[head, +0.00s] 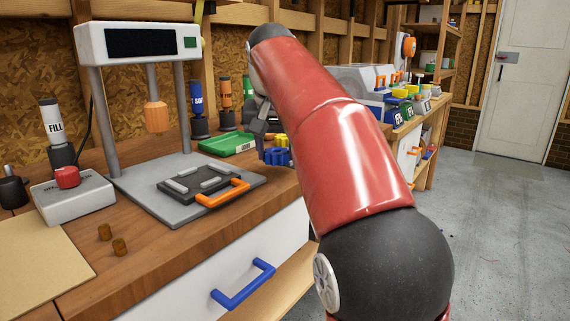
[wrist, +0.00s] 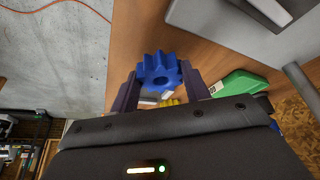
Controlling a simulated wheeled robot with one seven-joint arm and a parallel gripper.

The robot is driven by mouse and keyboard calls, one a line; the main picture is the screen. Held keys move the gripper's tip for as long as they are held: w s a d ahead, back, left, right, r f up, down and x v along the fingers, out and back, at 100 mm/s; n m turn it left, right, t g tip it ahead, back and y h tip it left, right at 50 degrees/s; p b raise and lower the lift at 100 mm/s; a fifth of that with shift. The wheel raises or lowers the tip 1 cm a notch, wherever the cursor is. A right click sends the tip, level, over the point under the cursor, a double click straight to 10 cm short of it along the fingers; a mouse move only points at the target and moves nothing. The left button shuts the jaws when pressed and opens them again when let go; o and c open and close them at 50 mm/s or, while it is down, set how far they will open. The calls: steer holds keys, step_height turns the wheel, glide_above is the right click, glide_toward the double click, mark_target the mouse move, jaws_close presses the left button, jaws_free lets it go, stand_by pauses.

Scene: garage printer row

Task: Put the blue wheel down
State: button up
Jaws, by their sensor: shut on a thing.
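The blue wheel (wrist: 160,72) is toothed like a gear and has a round hole in its middle. My gripper (wrist: 158,78) is shut on it, with one dark finger on each side. In the head view the blue wheel (head: 278,157) shows just left of my red arm, near the front edge of the wooden bench (head: 135,280). My gripper (head: 264,128) is partly hidden there by the arm. I cannot tell whether the wheel touches the bench or hangs above it.
A green tray (head: 228,143) lies left of the wheel; it also shows in the wrist view (wrist: 245,84). A white press (head: 137,42) stands on a grey base with an orange-handled plate (head: 205,185). Bottles stand behind.

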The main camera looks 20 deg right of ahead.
steer(key=shift+s+f+b, duration=0.25)
steer(key=shift+f+b, duration=0.5)
steer(key=shift+f, duration=0.25)
steer(key=shift+w+f, duration=0.1)
steer(key=shift+w, duration=0.05)
steer(key=shift+f, duration=0.2)
steer(key=o, duration=0.9)
steer(key=shift+o, duration=0.2)
steer(key=shift+f+b, duration=0.15)
steer(key=shift+b, duration=0.25)
